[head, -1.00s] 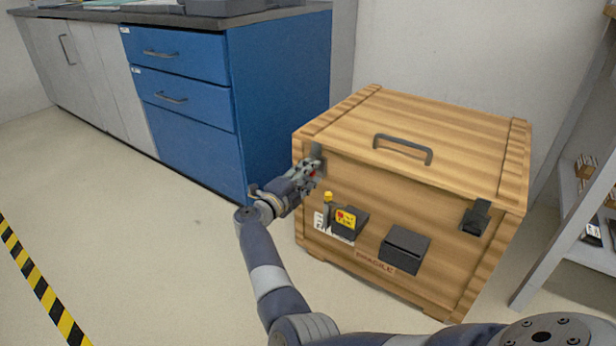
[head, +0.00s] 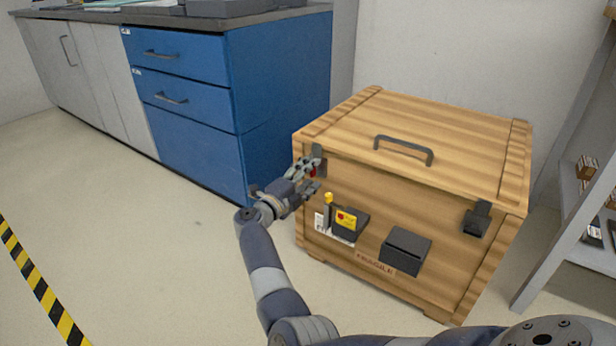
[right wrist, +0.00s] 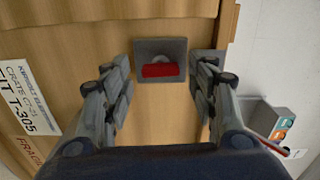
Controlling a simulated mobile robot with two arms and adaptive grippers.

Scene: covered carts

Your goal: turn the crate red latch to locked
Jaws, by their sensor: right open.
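The wooden crate (head: 400,185) stands on the floor with its lid down. Its red latch (head: 312,172) is at the upper left of the front face, partly hidden by my fingers in the head view. In the right wrist view the red latch (right wrist: 160,70) is a bar on a grey plate (right wrist: 160,49), lying across the picture. My right gripper (head: 309,177) is open in front of it. In the right wrist view its fingers (right wrist: 165,82) are spread on either side of the latch, with gaps between. My left gripper is not in view.
A handle (head: 403,149) is on top. A blue cabinet (head: 275,100) stands left, a shelf (head: 568,215) right. The left floor is clear.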

